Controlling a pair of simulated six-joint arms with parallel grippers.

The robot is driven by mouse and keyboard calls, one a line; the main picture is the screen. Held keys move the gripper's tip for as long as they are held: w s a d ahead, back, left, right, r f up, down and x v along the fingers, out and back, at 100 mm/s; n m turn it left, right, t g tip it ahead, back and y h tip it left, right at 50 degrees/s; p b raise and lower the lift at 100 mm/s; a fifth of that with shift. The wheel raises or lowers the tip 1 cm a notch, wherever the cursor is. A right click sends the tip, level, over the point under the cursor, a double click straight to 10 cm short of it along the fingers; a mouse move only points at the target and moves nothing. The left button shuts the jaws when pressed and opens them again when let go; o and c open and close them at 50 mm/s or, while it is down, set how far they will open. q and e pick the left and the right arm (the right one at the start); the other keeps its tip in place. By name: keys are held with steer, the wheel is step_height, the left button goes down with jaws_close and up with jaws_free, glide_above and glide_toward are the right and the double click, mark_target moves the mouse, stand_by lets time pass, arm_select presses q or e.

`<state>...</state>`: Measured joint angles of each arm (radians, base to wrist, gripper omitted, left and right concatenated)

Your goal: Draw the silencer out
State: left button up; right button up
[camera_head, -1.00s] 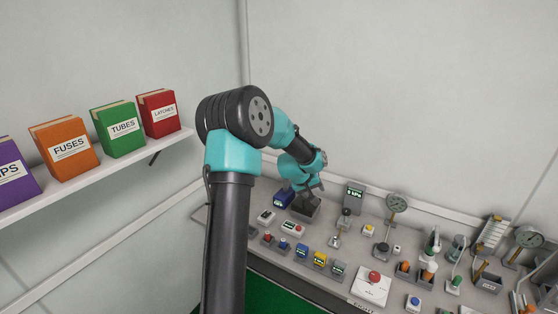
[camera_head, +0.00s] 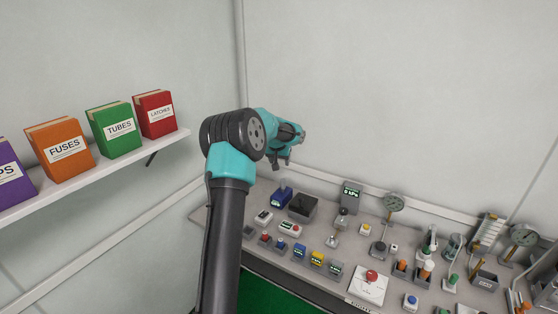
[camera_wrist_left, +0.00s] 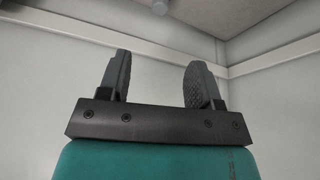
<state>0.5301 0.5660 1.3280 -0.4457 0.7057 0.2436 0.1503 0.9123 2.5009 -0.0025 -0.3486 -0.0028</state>
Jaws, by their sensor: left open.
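My left gripper (camera_head: 281,164) is raised above the far left part of the bench, clear of everything on it. In the left wrist view the left gripper (camera_wrist_left: 160,80) is open, its two dark fingers apart with nothing between them and only pale walls behind. I cannot pick out the silencer for sure among the small bench items. A dark open-topped box (camera_head: 302,208) and a blue device (camera_head: 281,194) stand on the bench below the gripper. My right gripper does not show.
The grey bench (camera_head: 262,251) holds several small testers, a gauge (camera_head: 394,203), a display box (camera_head: 350,196) and a white plate with a red button (camera_head: 371,277). A shelf (camera_head: 100,172) with coloured books runs along the left wall. The air above the bench is free.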

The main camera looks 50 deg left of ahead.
mark_target(283, 179)
arm_select(q)
steer(key=x, duration=1.7)
steer(key=shift+d+f, duration=0.1)
steer(key=shift+d, duration=0.05)
steer(key=shift+c, duration=0.4)
jaws_close()
